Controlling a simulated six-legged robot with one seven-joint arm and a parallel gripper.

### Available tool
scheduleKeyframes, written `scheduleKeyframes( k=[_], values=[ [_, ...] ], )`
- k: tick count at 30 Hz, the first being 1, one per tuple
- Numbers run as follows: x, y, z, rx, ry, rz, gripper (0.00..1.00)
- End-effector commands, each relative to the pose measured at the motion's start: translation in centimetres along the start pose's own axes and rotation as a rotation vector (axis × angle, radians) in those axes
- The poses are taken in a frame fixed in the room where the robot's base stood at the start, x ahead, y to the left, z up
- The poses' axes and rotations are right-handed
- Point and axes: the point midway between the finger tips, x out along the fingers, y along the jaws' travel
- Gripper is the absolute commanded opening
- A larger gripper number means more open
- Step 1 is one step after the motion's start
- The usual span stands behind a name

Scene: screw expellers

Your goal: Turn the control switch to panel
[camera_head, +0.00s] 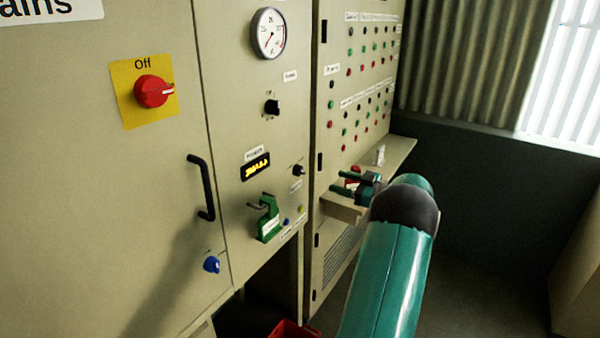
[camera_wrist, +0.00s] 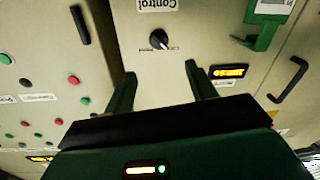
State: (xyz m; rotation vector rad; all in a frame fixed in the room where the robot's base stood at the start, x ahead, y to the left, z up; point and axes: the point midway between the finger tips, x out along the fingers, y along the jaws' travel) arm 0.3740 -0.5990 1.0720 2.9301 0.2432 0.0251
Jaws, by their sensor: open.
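The control switch is a small black knob on the beige panel, with a white label beside it. It shows in the head view (camera_head: 298,170) and between and beyond my fingers in the wrist view (camera_wrist: 158,39), where its "Control" label (camera_wrist: 156,4) reads upside down. A pale pointer line crosses the knob at a slant. The small position words beside it are too blurred to read fully. My gripper (camera_head: 343,182) is open and empty, to the right of the switch in the head view. In the wrist view its green fingers (camera_wrist: 160,68) spread apart, short of the knob and not touching it.
A lit orange display (camera_head: 255,166) and a green bracket (camera_head: 268,217) sit left of the switch. A black handle (camera_head: 202,187) and red Off switch (camera_head: 153,91) are farther left. A ledge (camera_head: 390,163) juts out behind my gripper, below several buttons.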

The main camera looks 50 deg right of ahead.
Motion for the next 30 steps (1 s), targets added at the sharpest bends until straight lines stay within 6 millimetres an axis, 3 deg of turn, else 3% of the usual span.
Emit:
scheduleKeyframes(
  k=[5, 21, 30],
  values=[
    [2.1, -0.1, 0.1, 0.001, -0.001, -0.003, 0.56],
    [12.1, -0.2, 0.1, 0.003, -0.002, -0.003, 0.56],
    [13.4, -0.2, 0.1, 0.003, -0.002, -0.002, 0.56]
  ],
)
